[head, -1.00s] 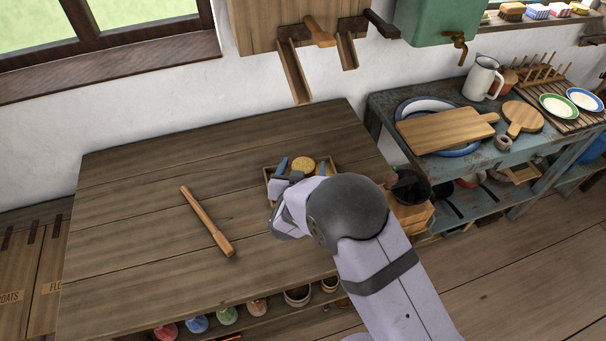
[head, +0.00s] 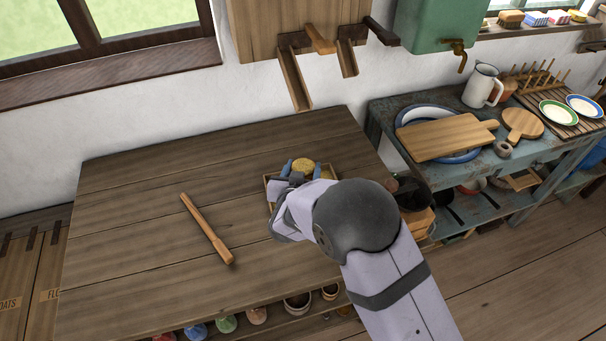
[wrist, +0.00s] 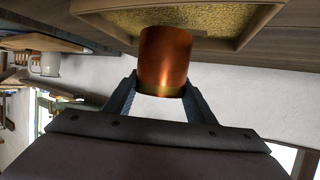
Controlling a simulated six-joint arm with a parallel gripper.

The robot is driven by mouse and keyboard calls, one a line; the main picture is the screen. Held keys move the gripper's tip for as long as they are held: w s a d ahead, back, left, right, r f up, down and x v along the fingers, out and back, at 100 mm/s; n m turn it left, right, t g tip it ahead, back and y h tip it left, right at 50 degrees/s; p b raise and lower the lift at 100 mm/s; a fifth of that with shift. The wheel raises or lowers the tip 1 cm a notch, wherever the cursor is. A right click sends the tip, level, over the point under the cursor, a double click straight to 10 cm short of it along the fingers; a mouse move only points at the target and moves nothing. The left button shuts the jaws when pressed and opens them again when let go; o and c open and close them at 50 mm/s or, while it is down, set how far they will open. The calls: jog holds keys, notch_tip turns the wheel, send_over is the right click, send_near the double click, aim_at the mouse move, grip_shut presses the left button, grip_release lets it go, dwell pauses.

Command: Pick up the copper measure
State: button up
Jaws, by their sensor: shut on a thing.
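The copper measure (wrist: 165,58) is a shiny copper cylinder with a paler gold band at its near end. In the wrist view it stands between the two fingers of my gripper (wrist: 161,82), which are shut on its sides. In the head view my gripper (head: 302,169) is over a shallow wooden tray (head: 333,168) on the table. A round yellow patch (head: 303,164) shows between the blue fingertips. My wrist hides much of the tray, and I cannot tell whether the measure touches it.
A wooden rod (head: 207,229) lies on the wooden table (head: 130,210), left of my gripper. The table's left side is otherwise clear. A blue side table (head: 385,112) with boards and dishes stands to the right. Pots (head: 297,300) sit on a shelf below.

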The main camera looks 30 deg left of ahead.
notch_tip(320, 180, up, 8)
dwell(0.4)
jog(key=shift+a, duration=0.1)
